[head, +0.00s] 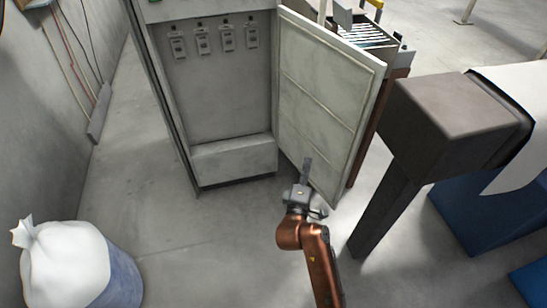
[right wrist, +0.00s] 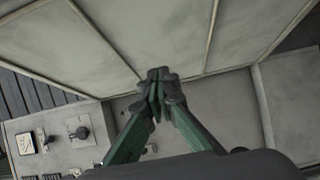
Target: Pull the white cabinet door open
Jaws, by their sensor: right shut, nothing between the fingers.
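The white cabinet (head: 235,163) stands open in the head view, with its grey interior showing. Its door (head: 320,95) is swung wide out to the right, and its ribbed inner face is turned toward the opening. My right gripper (head: 306,163) is in front of the lower part of the door's inner face, and its fingers are shut with nothing between them. In the right wrist view its closed fingertips (right wrist: 158,75) overlap the pale door panel (right wrist: 145,30). I cannot tell whether they touch it. My left gripper is not in view.
Small switches (head: 228,38) line the cabinet's back wall. A dark brown machine (head: 455,110) stands close right of the door, and a roller conveyor (head: 365,35) is behind it. A bin with a white bag (head: 68,265) stands at lower left. The floor before the cabinet is clear.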

